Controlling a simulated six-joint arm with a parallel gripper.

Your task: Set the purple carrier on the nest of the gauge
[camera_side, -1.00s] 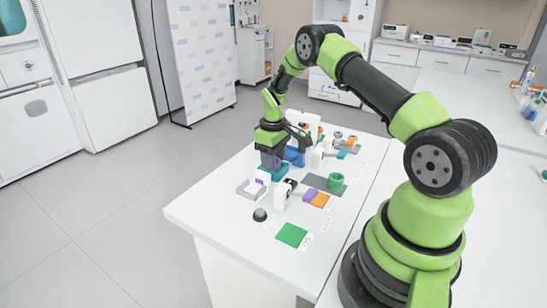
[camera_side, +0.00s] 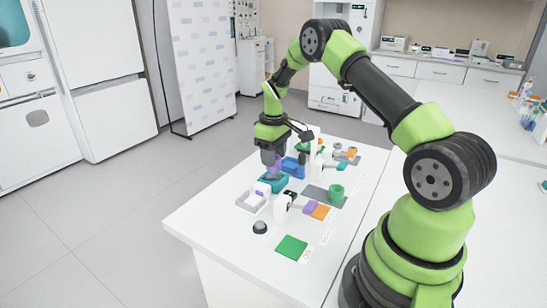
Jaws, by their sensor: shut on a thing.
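My gripper (camera_side: 273,158) is shut on the purple carrier (camera_side: 272,162), which shows small between the jaws and is partly hidden by them. It hangs over or just behind the teal open-topped holder (camera_side: 273,185); I cannot tell whether they touch. A small white device with a dark top (camera_side: 284,204) stands to the front right of the holder. It may be the gauge, but I cannot tell for sure, and no nest is clear at this size.
A grey open frame (camera_side: 249,204) lies at the left. A blue block (camera_side: 293,168) stands right of the holder. Purple and orange pads (camera_side: 317,210), a green cup (camera_side: 336,191), a green square (camera_side: 291,247) and a dark dome (camera_side: 260,227) lie nearer. The front left table edge is bare.

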